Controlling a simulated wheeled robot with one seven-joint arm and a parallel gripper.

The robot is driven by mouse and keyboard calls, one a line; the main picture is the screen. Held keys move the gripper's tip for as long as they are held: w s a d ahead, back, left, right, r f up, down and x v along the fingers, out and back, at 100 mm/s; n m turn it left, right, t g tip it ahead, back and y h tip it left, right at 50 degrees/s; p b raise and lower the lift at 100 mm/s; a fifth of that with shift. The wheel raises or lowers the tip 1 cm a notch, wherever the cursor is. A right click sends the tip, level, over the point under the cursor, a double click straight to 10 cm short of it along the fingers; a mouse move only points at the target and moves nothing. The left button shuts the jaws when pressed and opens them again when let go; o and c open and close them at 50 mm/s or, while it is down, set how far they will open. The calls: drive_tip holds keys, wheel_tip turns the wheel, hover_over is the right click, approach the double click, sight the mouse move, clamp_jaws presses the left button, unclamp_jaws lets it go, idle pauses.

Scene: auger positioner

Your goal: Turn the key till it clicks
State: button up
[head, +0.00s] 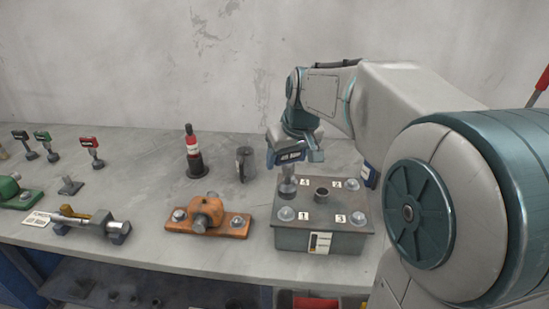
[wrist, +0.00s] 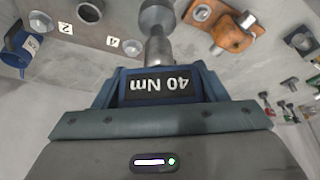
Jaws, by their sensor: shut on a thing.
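The key (head: 289,157) is a blue-framed torque key with a grey shaft. Its dark face reads "40 Nm", upside down, in the wrist view (wrist: 160,86). My gripper (head: 296,147) is shut on its blue head and holds it upright. Other round bolt heads (head: 286,213) show by labels 1, 2 and 3, around a central tube (head: 321,195).
An orange flanged block (head: 208,218) is left of the box. Several smaller keys (head: 91,147) stand far left, near a clamp-like fixture (head: 88,223). A blue labelled item (head: 370,176) sits behind the box's right side.

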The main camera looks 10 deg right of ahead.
sight(286, 181)
idle(0.4)
drive_tip(key=shift+s+f+b, duration=0.1)
drive_tip(key=shift+f+b, duration=0.2)
drive_tip(key=shift+b, duration=0.15)
drive_tip(key=shift+f+b, duration=2.05)
drive_tip(key=shift+f, duration=0.35)
drive_tip(key=shift+f+b, duration=0.75)
drive_tip(key=shift+f, duration=0.05)
drive_tip(key=o, duration=0.5)
drive_tip(key=c, duration=0.8)
